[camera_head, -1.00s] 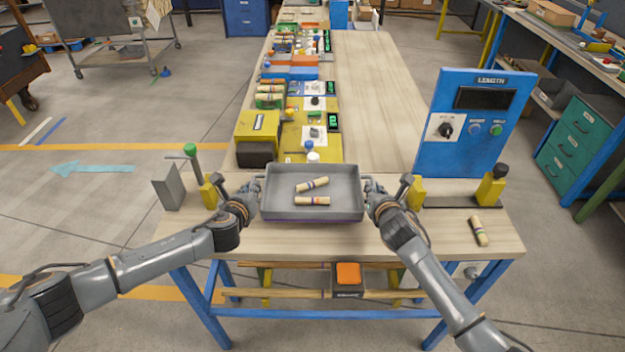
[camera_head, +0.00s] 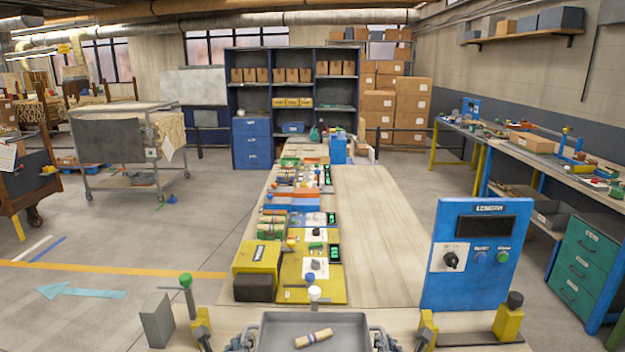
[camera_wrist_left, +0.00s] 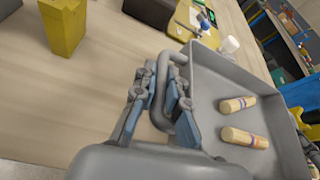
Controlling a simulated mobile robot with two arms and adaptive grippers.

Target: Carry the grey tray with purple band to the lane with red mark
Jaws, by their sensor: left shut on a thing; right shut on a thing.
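The grey tray (camera_head: 272,325) is at the bottom edge of the head view, partly cut off, so its purple band is hidden. One turned wood piece (camera_head: 313,338) shows in it there; the left wrist view shows two pieces (camera_wrist_left: 238,104) lying in the tray (camera_wrist_left: 213,78). My left gripper (camera_wrist_left: 166,95) is shut on the tray's left handle. My right gripper (camera_head: 380,340) is at the tray's right side, shut on its handle, only partly in view. No red lane mark can be made out.
A blue length gauge (camera_head: 472,255) stands right of the tray. Yellow boxes and panels (camera_head: 312,265) line the table's left side. The pale wooden strip (camera_head: 375,220) running away is clear. A grey block (camera_head: 157,320) and yellow posts (camera_head: 508,318) stand near the front.

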